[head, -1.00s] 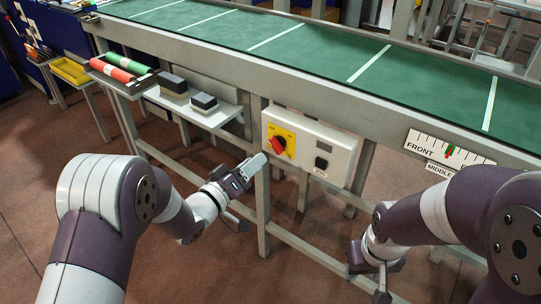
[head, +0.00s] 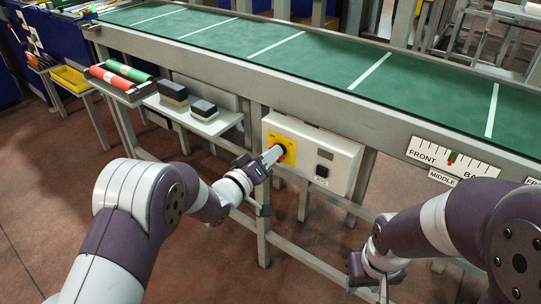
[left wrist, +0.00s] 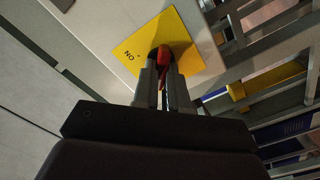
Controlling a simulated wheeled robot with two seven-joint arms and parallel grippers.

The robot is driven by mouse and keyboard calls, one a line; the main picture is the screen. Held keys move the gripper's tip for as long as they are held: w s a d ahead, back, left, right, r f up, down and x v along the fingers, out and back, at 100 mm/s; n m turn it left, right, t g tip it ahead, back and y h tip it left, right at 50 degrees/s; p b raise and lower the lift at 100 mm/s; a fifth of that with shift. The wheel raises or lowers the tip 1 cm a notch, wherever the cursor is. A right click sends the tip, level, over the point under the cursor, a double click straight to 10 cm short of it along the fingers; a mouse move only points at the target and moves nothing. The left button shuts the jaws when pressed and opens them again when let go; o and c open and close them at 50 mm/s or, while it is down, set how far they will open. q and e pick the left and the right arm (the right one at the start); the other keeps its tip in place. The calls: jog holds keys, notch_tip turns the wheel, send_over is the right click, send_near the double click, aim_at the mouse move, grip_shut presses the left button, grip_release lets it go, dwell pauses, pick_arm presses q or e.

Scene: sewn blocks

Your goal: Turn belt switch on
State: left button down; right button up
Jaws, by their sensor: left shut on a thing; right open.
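The belt switch is a red knob (left wrist: 164,56) on a yellow plate (head: 291,148) on the front of a light control box (head: 338,158). In the left wrist view the yellow plate (left wrist: 138,52) bears the word "ON" beside the knob. My left gripper (head: 272,157) is at the knob, with its fingers (left wrist: 166,82) closed around it; they hide much of the knob. My right gripper (head: 383,284) hangs low at the right, away from the box, open and empty.
The green conveyor belt (head: 330,66) runs above the box. A table leg (head: 262,215) stands below the left gripper. A scale sign marked FRONT (head: 452,158) is at the right.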

pick_arm(q)
jog(key=shift+m, duration=0.3)
jog(key=m+b, duration=0.3)
jog(key=m, duration=0.2)
jog(key=m+b, duration=0.3)
jog(key=m, duration=0.3)
jog(key=m+b, duration=0.4)
jog(key=m, duration=0.2)
jog(key=shift+s+d+f, duration=0.15)
jog(key=shift+s+d, duration=0.05)
jog(key=shift+d, duration=0.1)
jog(key=shift+m, duration=0.3)
jog(key=c, duration=1.2)
grip_release()
jog(key=shift+o, duration=0.2)
